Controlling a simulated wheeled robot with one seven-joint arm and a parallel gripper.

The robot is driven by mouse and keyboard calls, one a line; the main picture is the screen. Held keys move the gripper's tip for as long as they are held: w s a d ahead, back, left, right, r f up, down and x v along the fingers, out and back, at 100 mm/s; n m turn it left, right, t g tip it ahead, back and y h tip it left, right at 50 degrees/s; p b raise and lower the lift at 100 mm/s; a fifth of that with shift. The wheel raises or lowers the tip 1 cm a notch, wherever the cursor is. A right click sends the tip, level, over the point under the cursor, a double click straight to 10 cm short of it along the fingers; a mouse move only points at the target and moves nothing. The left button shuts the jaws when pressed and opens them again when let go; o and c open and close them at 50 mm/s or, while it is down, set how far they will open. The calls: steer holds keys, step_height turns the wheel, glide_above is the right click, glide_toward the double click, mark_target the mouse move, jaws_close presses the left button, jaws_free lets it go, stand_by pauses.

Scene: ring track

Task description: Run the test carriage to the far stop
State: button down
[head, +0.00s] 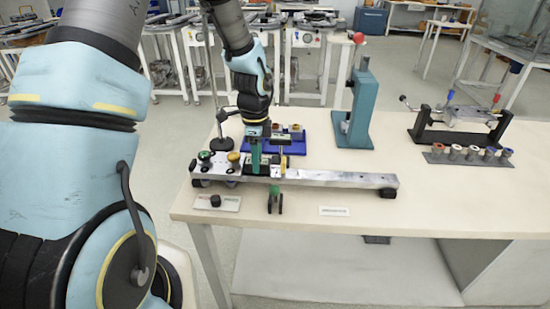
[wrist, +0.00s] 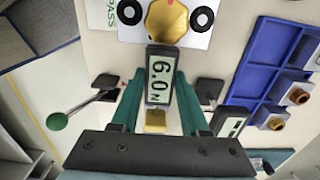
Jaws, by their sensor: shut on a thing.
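A long grey rail (head: 330,179) lies along the front of the bench. The test carriage (head: 262,170), a dark block, sits on it toward the left end. My gripper (head: 256,156) reaches down from above and is shut on the carriage. In the wrist view, the teal fingers of my gripper (wrist: 161,92) stand either side of a display (wrist: 159,82) reading 6.0 N, turned sideways. A yellowish block (wrist: 155,121) shows between them. The fingers hide the exact contact. The rail's right end has a black foot (head: 388,193); I cannot make out a separate stop there.
A green-ended lever (head: 275,200) stands in front. A blue tray (head: 290,146) and teal press (head: 355,110) stand behind. The rail right of the carriage looks clear.

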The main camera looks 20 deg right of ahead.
steer(key=shift+w+a, duration=0.25)
steer(key=shift+a, duration=0.3)
steer(key=c, duration=0.7)
jaws_free()
steer(key=shift+a, duration=0.15)
steer(key=o, duration=0.3)
step_height(320, 180, up, 11)
steer(key=b, duration=0.2)
steer(key=shift+f, duration=0.1)
